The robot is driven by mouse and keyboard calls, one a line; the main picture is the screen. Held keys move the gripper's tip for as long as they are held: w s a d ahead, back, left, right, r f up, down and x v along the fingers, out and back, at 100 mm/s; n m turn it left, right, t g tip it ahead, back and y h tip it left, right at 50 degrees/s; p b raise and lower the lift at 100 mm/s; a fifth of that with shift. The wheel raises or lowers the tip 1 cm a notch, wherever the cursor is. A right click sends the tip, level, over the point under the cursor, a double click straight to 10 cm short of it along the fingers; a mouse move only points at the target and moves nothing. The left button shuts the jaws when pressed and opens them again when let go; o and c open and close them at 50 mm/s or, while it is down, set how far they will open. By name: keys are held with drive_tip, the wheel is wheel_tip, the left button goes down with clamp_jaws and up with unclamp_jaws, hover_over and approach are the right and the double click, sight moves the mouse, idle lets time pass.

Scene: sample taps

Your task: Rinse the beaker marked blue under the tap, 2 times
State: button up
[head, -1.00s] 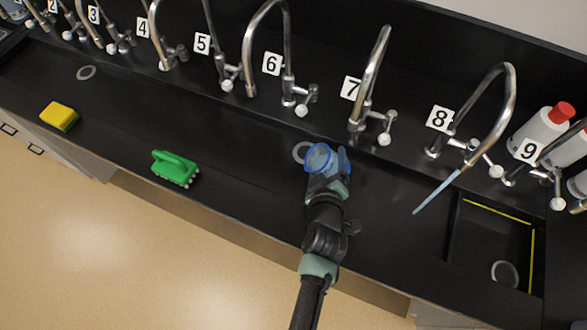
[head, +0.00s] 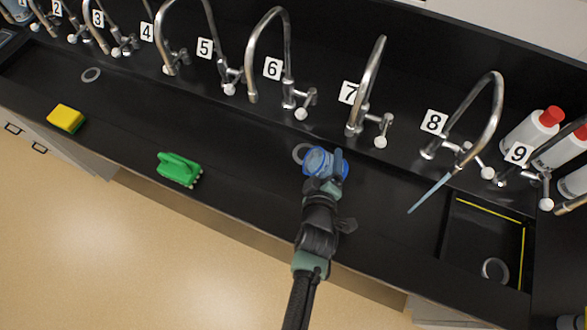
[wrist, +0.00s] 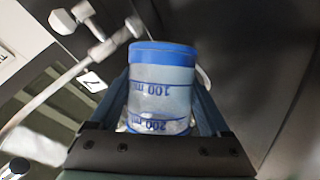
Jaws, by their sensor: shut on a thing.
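The beaker (head: 317,160) with blue markings is in my gripper (head: 330,172), above the black trough in front of taps 6 and 7. In the wrist view the beaker (wrist: 162,75) is translucent, with a blue band and marks of 100 ml and 200 ml, between my two fingers. I cannot tell whether it holds liquid. Tap 8 (head: 497,110) has a pale blue stream (head: 430,192) coming from its spout, right of the beaker and apart from it. The other taps, such as tap 7 (head: 376,75) and tap 6 (head: 251,60), show no stream.
A green brush (head: 180,168) and a yellow sponge (head: 66,117) lie along the front ledge at left. White bottles with red caps (head: 551,115) stand at the back right. A recessed basin with yellow edge lines (head: 490,210) is at right. Upright taps line the back.

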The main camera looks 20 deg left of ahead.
sight(316, 169)
drive_tip(key=shift+r+n+h+p, duration=0.3)
drive_tip(key=shift+r+p, duration=0.05)
drive_tip(key=shift+p, duration=0.55)
drive_tip(key=shift+f+b, duration=0.35)
drive_tip(key=shift+b, duration=0.4)
drive_tip(key=shift+f+n+t+h+b, duration=0.15)
drive_tip(key=shift+n+t+h+b, duration=0.35)
drive_tip(key=shift+b, duration=2)
drive_tip(key=shift+a+r+n+b, duration=0.15)
drive_tip(key=shift+r+n+b, duration=0.45)
drive_tip(key=shift+b, duration=1.25)
drive_tip(key=shift+s+a+r+n+t+h+b, duration=0.1)
drive_tip(key=shift+s+a+n+t+h+b, duration=0.2)
drive_tip(key=shift+b, duration=0.5)
drive_tip(key=shift+a+r+n+t+h+b, duration=0.1)
drive_tip(key=shift+a+n+b, duration=0.3)
drive_tip(key=shift+b, duration=0.35)
drive_tip(key=shift+s+a+r+n+t+h+b, duration=0.1)
drive_tip(key=shift+a+r+n+t+h+b, duration=0.15)
drive_tip(key=shift+n+b, duration=0.3)
drive_tip(key=shift+r+n+t+h+b, duration=0.15)
drive_tip(key=shift+r+n+t+b, duration=0.15)
drive_tip(key=shift+b, duration=0.45)
